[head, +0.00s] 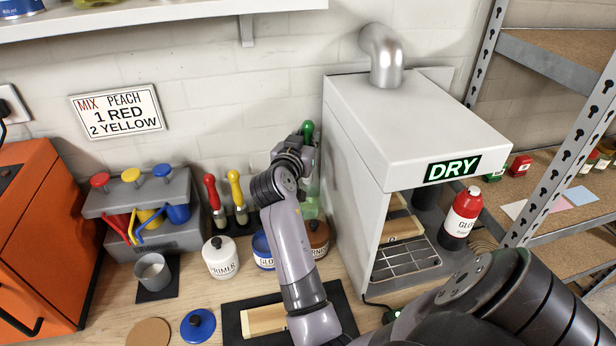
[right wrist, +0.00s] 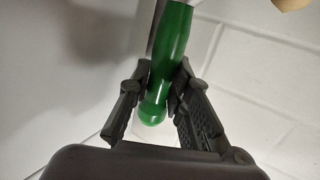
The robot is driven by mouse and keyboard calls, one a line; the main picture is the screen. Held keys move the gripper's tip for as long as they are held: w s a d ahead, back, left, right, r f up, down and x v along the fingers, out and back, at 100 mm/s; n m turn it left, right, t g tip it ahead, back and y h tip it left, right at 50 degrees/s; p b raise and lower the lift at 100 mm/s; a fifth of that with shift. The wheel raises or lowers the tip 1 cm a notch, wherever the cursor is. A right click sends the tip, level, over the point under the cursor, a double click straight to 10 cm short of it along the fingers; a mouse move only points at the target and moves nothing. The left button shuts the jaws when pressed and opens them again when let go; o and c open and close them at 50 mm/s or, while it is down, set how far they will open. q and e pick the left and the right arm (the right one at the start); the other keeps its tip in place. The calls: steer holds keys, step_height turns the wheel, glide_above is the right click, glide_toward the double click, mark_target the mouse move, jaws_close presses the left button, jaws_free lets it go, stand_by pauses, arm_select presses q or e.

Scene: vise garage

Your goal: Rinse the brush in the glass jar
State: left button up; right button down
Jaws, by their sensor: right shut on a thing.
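My right gripper (head: 305,145) is at the back of the bench, close to the left side of the white drying cabinet. It is shut on the green-handled brush (head: 308,128). In the right wrist view the green handle (right wrist: 172,60) sits between the two dark fingers (right wrist: 160,100). The brush's bristles are hidden. A greenish, see-through shape (head: 312,206), which looks like the glass jar, stands just below the gripper, partly behind my arm. I cannot tell whether the brush is inside it. My left gripper is not in view.
The drying cabinet (head: 350,150) rises right beside the gripper. Red-handled (head: 211,190) and yellow-handled (head: 235,190) brushes stand to the left. Primer (head: 220,258), blue (head: 263,252) and brown (head: 318,238) containers stand close in front. A dark mat (head: 232,322) holds a wooden piece (head: 262,319).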

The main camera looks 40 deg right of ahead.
mark_target(307, 125)
steer(key=shift+r, duration=0.1)
steer(key=shift+r+p, duration=1.4)
steer(key=shift+r, duration=0.55)
